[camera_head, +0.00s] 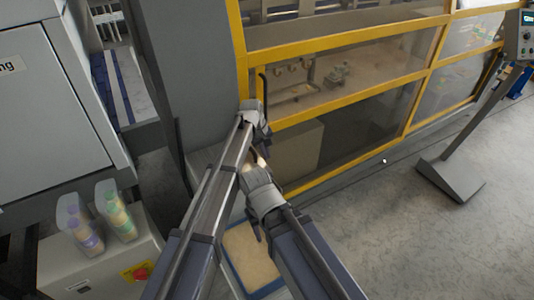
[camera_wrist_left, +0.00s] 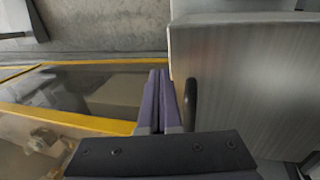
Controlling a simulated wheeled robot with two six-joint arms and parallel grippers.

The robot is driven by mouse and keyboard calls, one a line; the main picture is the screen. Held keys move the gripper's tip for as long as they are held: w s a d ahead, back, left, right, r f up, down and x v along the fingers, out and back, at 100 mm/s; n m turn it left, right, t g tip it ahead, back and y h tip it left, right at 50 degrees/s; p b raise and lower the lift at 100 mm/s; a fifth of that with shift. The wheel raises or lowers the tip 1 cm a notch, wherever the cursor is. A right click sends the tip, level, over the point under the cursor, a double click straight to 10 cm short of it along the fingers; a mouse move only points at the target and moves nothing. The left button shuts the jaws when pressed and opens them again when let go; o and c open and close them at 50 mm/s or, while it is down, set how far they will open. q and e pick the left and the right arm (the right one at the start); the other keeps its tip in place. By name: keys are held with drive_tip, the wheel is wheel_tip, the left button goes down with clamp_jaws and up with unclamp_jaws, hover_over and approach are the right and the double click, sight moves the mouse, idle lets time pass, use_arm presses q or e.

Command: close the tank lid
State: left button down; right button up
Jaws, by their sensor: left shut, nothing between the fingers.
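A large grey slab (camera_head: 195,60), which looks like the raised tank lid, stands upright left of the yellow frame. A black bar handle (camera_head: 263,88) is at its right edge. In the left wrist view the slab (camera_wrist_left: 245,85) fills the right side, with the handle (camera_wrist_left: 190,102) on its near edge. My left gripper (camera_wrist_left: 160,75) is shut and empty, its purple fingers just left of the handle; I cannot tell if they touch.
A blue-rimmed box (camera_head: 279,286) with tan contents lies under my arms. Yellow guard framing (camera_head: 350,105) runs to the right. Two clear bins (camera_head: 118,210) stand at lower left. A control pedestal (camera_head: 450,178) stands on the right; the floor before it is free.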

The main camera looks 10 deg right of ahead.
use_arm(q)
drive_tip(key=w+d+p+v, duration=0.1)
drive_tip(key=d+p+v, duration=0.1)
drive_tip(key=p+v, duration=0.8)
drive_tip(key=shift+d+p+v, duration=0.25)
drive_tip(key=shift+p+v, duration=0.1)
drive_tip(key=shift+v, duration=0.75)
drive_tip(key=shift+w+a, duration=0.15)
drive_tip(key=s+a+m+y, duration=0.2)
drive_tip(key=s+a+m, duration=0.2)
drive_tip(key=s+a, duration=2.2)
drive_tip(key=s+d+f+m+y+b, duration=0.1)
drive_tip(key=s+d+f+m+b, duration=0.1)
drive_tip(key=d+f+b, duration=0.3)
drive_tip(key=s+d+f+m+g+b, duration=0.1)
drive_tip(key=s+d+f+b, duration=0.3)
drive_tip(key=f+b, duration=0.8)
drive_tip(key=shift+s+d+f+m+y, duration=0.2)
drive_tip(key=shift+s+d+m+y, duration=0.15)
drive_tip(key=shift+d+m, duration=0.4)
